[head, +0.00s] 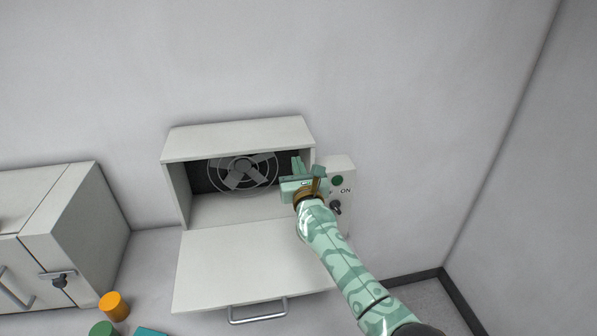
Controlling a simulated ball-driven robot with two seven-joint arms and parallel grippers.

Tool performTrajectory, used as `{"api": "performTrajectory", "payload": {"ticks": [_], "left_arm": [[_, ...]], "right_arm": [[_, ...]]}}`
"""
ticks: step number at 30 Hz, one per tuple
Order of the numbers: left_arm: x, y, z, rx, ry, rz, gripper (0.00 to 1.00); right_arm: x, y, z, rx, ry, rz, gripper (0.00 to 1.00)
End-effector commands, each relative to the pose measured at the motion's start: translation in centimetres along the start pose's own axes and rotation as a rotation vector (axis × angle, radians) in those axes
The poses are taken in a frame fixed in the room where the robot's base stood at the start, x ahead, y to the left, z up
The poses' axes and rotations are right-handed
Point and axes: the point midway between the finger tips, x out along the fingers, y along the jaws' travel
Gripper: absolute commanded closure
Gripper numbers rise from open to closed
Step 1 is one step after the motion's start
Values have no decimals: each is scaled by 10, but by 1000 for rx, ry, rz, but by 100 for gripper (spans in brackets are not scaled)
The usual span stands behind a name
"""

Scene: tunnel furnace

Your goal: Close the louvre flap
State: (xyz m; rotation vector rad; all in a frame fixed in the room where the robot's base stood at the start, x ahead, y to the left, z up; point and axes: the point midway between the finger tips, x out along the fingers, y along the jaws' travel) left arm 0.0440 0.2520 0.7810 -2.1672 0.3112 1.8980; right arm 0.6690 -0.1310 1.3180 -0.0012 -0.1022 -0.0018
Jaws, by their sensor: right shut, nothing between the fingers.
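The louvre flap (243,265) is a pale grey panel hanging open from the lower front edge of a wall box (240,138). It extends toward me, with a silver bar handle (258,313) at its near edge. A round fan guard (243,173) shows inside the open box. My right gripper (302,168) is shut and empty at the right edge of the box opening, well away from the handle. Whether it touches the box I cannot tell. My right forearm covers part of the flap's right side. My left gripper is out of view.
A switch panel (343,166) with a green button, a dark knob and the label ON is right of the box, partly behind my gripper. A grey cabinet (75,235) stands at left. Orange (114,306) and green (103,329) cylinders are at lower left. The right side is clear.

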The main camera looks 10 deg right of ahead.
Motion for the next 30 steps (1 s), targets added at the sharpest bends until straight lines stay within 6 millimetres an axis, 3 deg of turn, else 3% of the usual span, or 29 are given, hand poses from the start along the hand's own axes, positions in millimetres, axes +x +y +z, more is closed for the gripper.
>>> {"api": "performTrajectory", "payload": {"ticks": [6, 30], "left_arm": [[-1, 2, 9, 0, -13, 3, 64], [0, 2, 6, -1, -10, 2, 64]], "right_arm": [[0, 0, 0, 0, 0, 0, 100], [0, 0, -1, 0, 0, 0, 100]]}}
